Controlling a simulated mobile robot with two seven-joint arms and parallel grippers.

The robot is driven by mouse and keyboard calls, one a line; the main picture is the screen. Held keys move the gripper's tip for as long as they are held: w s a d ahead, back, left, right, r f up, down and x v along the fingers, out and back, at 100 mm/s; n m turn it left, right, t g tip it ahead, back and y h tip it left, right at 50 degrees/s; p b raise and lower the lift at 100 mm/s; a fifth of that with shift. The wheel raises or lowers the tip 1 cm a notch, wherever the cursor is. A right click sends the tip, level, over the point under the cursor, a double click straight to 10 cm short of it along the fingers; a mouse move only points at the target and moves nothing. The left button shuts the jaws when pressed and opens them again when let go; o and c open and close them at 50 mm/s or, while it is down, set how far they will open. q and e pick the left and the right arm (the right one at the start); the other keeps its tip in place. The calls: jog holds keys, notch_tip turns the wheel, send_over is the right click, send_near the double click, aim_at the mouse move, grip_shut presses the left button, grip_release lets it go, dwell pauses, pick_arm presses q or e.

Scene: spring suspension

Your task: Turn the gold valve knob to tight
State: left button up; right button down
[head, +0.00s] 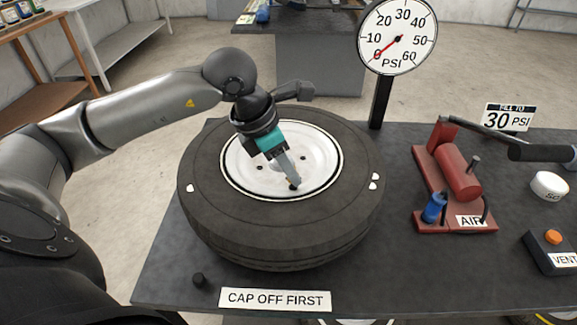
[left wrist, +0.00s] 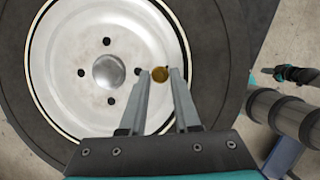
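The gold valve knob (left wrist: 159,73) shows in the left wrist view on the white wheel disc, to the right of the hub. My left gripper (left wrist: 160,72) points down at it, with one finger on each side of the knob and a strip between them. I cannot tell whether the fingers press on it. In the head view my left gripper (head: 293,182) reaches down to the wheel's near right part and mostly hides the knob. A teal and dark part, apparently my right gripper (left wrist: 268,75), shows small at the right of the left wrist view.
The black tyre (head: 290,240) lies flat on the dark table (head: 160,260). A small black cap (head: 198,280) lies near the "CAP OFF FIRST" sign (head: 275,300). The gauge (head: 398,30) points near 0. A red pump (head: 458,172) and vent box (head: 552,250) stand right.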

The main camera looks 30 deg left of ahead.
pick_arm(q)
grip_shut()
jog(key=shift+m, duration=0.3)
jog(key=shift+w+a+m+h+b, duration=0.15)
jog(key=shift+m+h+b, duration=0.3)
jog(key=shift+m, duration=0.55)
jog(key=m+g, duration=0.1)
jog(key=m, duration=0.1)
jog(key=shift+w+m+h, duration=0.1)
jog(key=shift+m+h, duration=0.15)
jog(key=shift+m, duration=0.05)
jog(key=m+g, duration=0.1)
jog(key=m, duration=0.1)
jog(key=m+g, duration=0.1)
jog(key=m, duration=0.1)
jog(key=shift+w+m+h+b, duration=0.15)
jog(key=shift+m+h+b, duration=0.15)
jog(key=shift+b, duration=0.1)
jog(key=shift+w+m+g, duration=0.15)
jog(key=shift+m+g, duration=0.65)
jog(key=shift+m, duration=1.2)
